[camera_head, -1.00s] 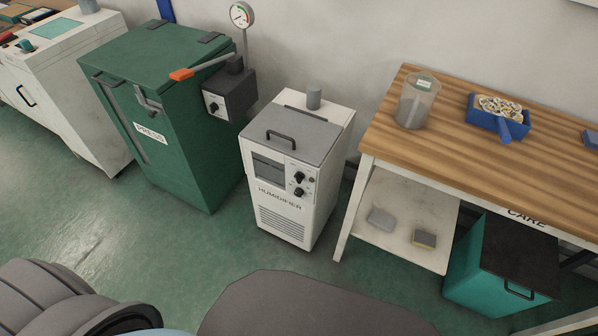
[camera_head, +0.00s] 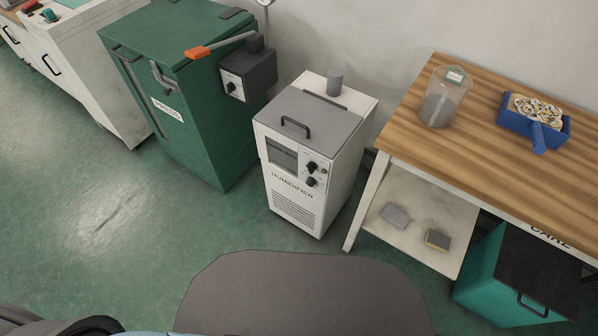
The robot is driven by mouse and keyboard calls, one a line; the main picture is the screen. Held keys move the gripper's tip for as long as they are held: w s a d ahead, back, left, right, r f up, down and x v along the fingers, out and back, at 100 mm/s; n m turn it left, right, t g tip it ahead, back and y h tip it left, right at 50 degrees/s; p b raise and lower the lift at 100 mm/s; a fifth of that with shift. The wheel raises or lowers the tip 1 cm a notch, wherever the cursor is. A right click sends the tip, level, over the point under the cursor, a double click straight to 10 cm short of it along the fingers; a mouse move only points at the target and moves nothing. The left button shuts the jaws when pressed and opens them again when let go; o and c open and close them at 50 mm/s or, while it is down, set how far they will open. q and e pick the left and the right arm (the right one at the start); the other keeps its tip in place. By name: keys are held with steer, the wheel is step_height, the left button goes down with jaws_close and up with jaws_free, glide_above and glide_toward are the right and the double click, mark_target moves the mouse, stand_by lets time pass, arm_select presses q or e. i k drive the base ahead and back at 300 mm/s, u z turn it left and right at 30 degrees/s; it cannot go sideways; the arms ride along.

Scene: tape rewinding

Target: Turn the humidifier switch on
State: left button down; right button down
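The humidifier (camera_head: 297,207) is a white upright box with a grey lid, a black lid handle and a short grey pipe on top. It stands on the floor in the middle of the head view, lettered HUMIDIFIER. Its front panel has a dark window (camera_head: 282,155) and two black knobs to the right of it, an upper knob (camera_head: 311,167) and a lower knob (camera_head: 311,182). The markings around the knobs are too small to read. Neither gripper shows in the head view.
A green press (camera_head: 205,135) with an orange-tipped lever stands left of the humidifier. A wooden-topped table (camera_head: 480,145) with a clear jug (camera_head: 443,97) and blue tray (camera_head: 508,123) stands close on the right. A teal bin (camera_head: 483,262) is under it. The floor in front is open.

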mark_target(311, 166)
steer(key=z, duration=2.8)
steer(key=k, duration=0.5)
steer(key=u, duration=1.15)
